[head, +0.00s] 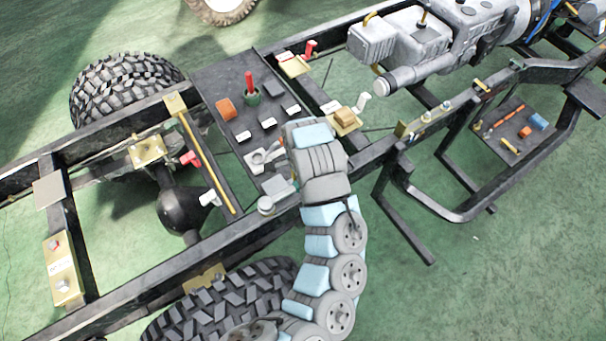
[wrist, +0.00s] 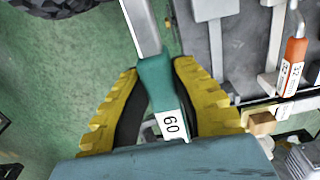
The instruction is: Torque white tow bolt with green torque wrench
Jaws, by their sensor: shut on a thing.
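In the wrist view my gripper (wrist: 157,78) has its yellow fingers on both sides of the green handle of a torque wrench (wrist: 153,72). The handle has a white tag that seems to read 60, and a grey metal shaft runs up out of the picture. In the head view my arm covers the fingers and the green handle. At the far left of the frame, a gold plate (head: 71,265) carries a whitish bolt (head: 62,286) and a red bolt (head: 53,245). Its lettering is too small to read, so I cannot confirm which is the tow bolt.
A dark tool tray (head: 212,80) lies across the chassis rails beneath my arm, with white tags and an orange piece. An orange-handled tool (wrist: 296,58) is right of my gripper. The engine (head: 440,40), tires (head: 125,85) and side frame (head: 470,212) stand around.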

